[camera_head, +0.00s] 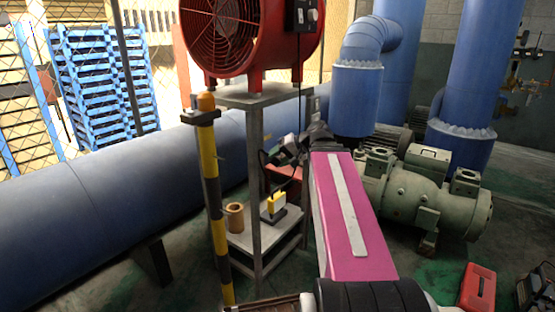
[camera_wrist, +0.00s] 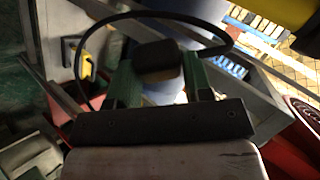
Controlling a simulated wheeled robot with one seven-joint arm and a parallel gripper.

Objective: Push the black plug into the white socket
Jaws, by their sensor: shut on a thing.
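My gripper (camera_wrist: 163,84) has two green fingers in the wrist view, closed on the black plug (camera_wrist: 158,60) between them. A black cable (camera_wrist: 205,22) loops around the plug and fingers. In the head view my gripper (camera_head: 288,150) is a small dark shape at the far end of my pink arm, beside the metal stand; the plug is hard to make out there. I cannot clearly identify the white socket. No contact between plug and socket can be made out.
A red fan (camera_head: 250,38) stands on the metal stand (camera_head: 254,140). A yellow device (camera_head: 276,203) and a brown cup (camera_head: 235,217) are on its lower shelf. A yellow-black post (camera_head: 209,170) stands in front. A green-grey pump (camera_head: 425,200) is to the right.

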